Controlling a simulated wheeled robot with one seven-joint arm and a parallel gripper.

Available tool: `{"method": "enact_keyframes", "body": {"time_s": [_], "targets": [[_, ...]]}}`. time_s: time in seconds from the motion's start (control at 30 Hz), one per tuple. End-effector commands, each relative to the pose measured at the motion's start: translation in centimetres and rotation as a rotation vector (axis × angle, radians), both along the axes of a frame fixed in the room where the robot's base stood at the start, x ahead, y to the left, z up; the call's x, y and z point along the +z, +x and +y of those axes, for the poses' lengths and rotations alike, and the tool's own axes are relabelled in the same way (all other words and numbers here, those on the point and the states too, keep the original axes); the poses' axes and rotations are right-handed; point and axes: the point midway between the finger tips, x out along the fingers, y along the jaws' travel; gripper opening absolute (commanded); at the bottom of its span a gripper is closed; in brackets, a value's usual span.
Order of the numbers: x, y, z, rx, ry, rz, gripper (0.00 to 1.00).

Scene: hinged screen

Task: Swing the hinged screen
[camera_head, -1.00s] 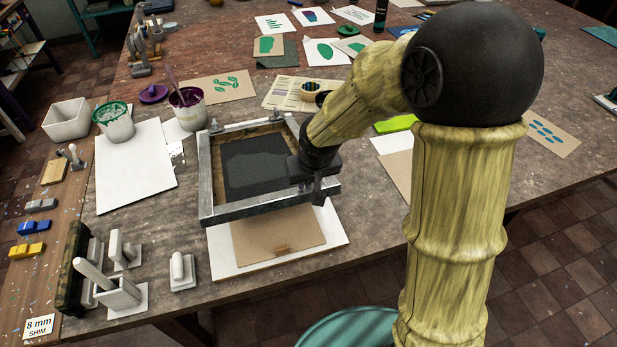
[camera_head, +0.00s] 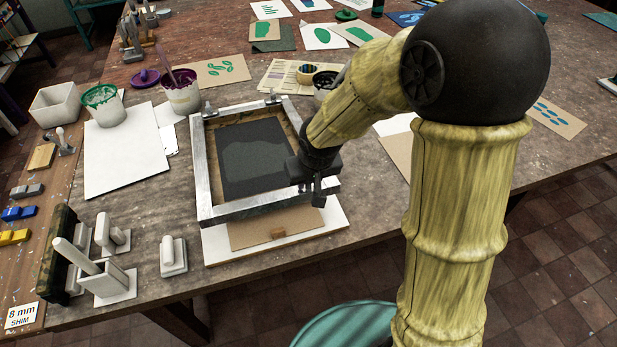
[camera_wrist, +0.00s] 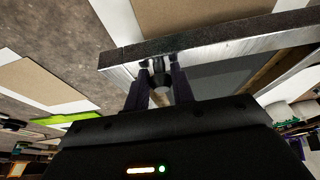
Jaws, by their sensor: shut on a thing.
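The hinged screen (camera_head: 203,180) is a pale metal frame with dark mesh. Its far side is at the clamps, and its near edge is raised at a slant above a white base board (camera_head: 335,217) with a brown card (camera_head: 245,235) on it. My gripper (camera_head: 316,188) is at the near right corner of the frame. In the wrist view, my gripper (camera_wrist: 160,78) is shut on a small rounded handle (camera_wrist: 160,95) by the frame bar (camera_wrist: 215,50). The handle is hidden in the head view. The exact gap between screen and board is hard to tell.
Ink tubs (camera_head: 182,97) and a white sheet (camera_head: 125,150) lie left of the screen. White blocks in a holder (camera_head: 108,280) and a small white block (camera_head: 173,255) stand at the front left. Prints (camera_head: 325,36) cover the back.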

Motion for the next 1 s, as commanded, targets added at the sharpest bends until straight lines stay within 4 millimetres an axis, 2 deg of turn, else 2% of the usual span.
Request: {"method": "enact_keyframes", "body": {"time_s": [0.03,0.97,1.0], "targets": [[-0.8,0.0,0.0,-0.001,0.001,-0.001,0.10],[-7.3,-1.6,-0.5,0.000,-0.001,0.002,0.10],[-6.9,-1.6,-0.5,0.000,-0.001,0.002,0.30]]}}
